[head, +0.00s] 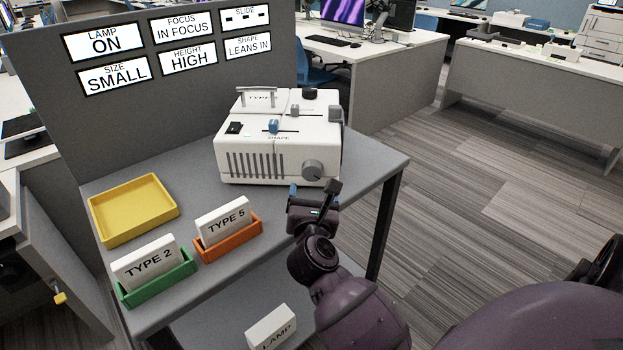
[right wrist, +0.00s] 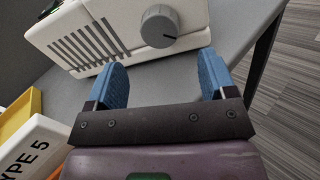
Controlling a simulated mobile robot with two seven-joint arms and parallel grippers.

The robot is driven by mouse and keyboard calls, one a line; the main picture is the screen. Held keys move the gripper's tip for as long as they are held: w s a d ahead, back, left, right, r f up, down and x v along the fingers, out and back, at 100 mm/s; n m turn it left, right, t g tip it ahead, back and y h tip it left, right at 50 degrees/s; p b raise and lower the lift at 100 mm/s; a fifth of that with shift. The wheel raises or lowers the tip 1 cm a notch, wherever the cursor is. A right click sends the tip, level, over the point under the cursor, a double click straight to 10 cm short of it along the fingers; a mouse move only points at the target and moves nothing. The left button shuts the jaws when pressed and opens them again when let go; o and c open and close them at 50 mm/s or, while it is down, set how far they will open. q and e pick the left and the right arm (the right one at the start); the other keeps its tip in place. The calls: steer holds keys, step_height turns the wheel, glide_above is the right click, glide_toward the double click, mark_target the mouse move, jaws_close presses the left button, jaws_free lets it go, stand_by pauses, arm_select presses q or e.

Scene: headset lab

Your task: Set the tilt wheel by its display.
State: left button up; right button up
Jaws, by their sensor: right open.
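A white projector-like machine (head: 277,150) stands on the grey table. A round grey knob (head: 313,170) is on its front right; it also shows in the right wrist view (right wrist: 159,27). A grey wheel-like part (head: 336,113) sits at its right side and a dark knob (head: 309,93) on top. I cannot tell which is the tilt wheel. The shape display (head: 248,46) reads "LEANS IN". My right gripper (head: 314,193) is open and empty just in front of the front knob. In the right wrist view, its blue fingers are apart, with the knob beyond them. My left gripper is not in view.
Other displays read lamp on, focus in focus, size small, height high. A yellow tray (head: 131,236), a green holder (head: 160,284) with a TYPE 2 card and an orange holder (head: 231,243) with a TYPE 5 card stand left. A LAMP box (head: 270,330) is on the lower shelf.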

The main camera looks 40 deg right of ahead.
mark_target(312, 175)
steer(key=x, duration=0.5)
steer(key=shift+w+d, duration=0.35)
steer(key=shift+w, duration=0.1)
steer(key=shift+c, duration=0.2)
